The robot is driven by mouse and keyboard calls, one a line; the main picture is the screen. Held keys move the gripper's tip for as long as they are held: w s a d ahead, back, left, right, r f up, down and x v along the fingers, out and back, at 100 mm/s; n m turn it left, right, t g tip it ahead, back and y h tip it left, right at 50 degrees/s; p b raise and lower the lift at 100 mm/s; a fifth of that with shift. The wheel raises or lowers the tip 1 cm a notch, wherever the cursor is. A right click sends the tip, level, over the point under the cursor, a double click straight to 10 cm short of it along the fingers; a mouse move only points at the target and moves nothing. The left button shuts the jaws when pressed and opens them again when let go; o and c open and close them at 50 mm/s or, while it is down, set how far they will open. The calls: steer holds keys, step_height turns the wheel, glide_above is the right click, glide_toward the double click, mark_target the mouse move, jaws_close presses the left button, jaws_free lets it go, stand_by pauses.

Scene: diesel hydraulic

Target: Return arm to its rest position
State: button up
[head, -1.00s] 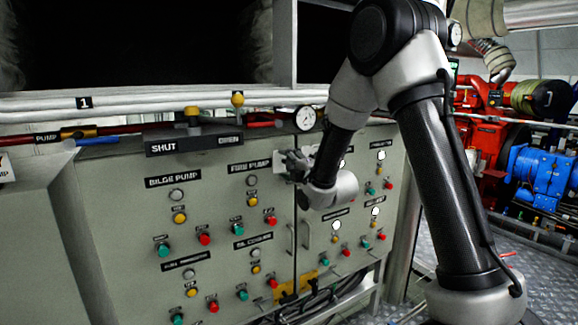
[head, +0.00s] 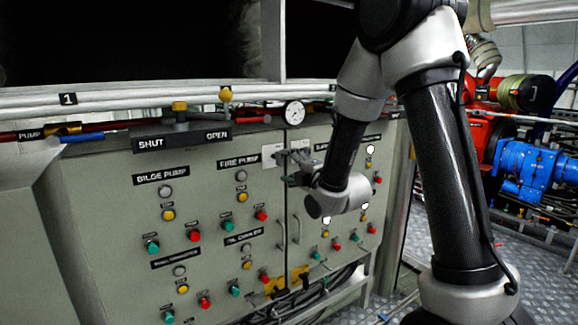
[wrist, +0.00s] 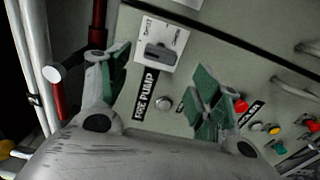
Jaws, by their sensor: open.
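My arm stands folded in front of the grey control panel (head: 105,215) in the head view. My gripper (head: 288,168) is at the panel's upper middle, close to a white switch plate (head: 270,155) beside the FIRE PUMP label (head: 238,161). In the wrist view my gripper (wrist: 160,88) is open, its green-padded fingers spread wide with nothing between them. The white plate (wrist: 172,32) with its grey switch (wrist: 162,52) lies beyond the fingers, apart from them. My wrist hides part of the panel's right half.
Pipes and a pressure gauge (head: 294,113) run above the panel. A yellow-handled valve (head: 180,107) sits over the SHUT/OPEN plate (head: 183,139). Panel door handles (head: 297,230) stick out below my gripper. Blue machinery (head: 528,170) stands at right; metal floor (head: 545,262) there is clear.

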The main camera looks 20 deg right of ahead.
step_height(320, 180, down, 11)
steer(key=s+d+m+g+h, duration=0.2)
steer(key=s+m+g, duration=0.1)
steer(key=m+g, duration=0.25)
steer(key=s+d+f+m+g+h, duration=0.2)
steer(key=s+d+f+m+g, duration=0.15)
steer(key=s+m, duration=0.3)
steer(key=s+d+r+m+g, duration=0.1)
steer(key=s+d+r+m, duration=0.1)
steer(key=s+r, duration=0.3)
steer(key=s+d+r+m+g+h, duration=0.1)
steer(key=s+d+r+m, duration=0.2)
steer(key=s, duration=1)
steer(key=s+d+r+m+g, duration=0.1)
steer(key=s+d+r+m, duration=0.1)
steer(key=s+r+m, duration=0.2)
steer(key=shift+s+d+r+m+g+h, duration=0.35)
steer(key=shift+s+r, duration=1.5)
steer(key=shift+s, duration=1.05)
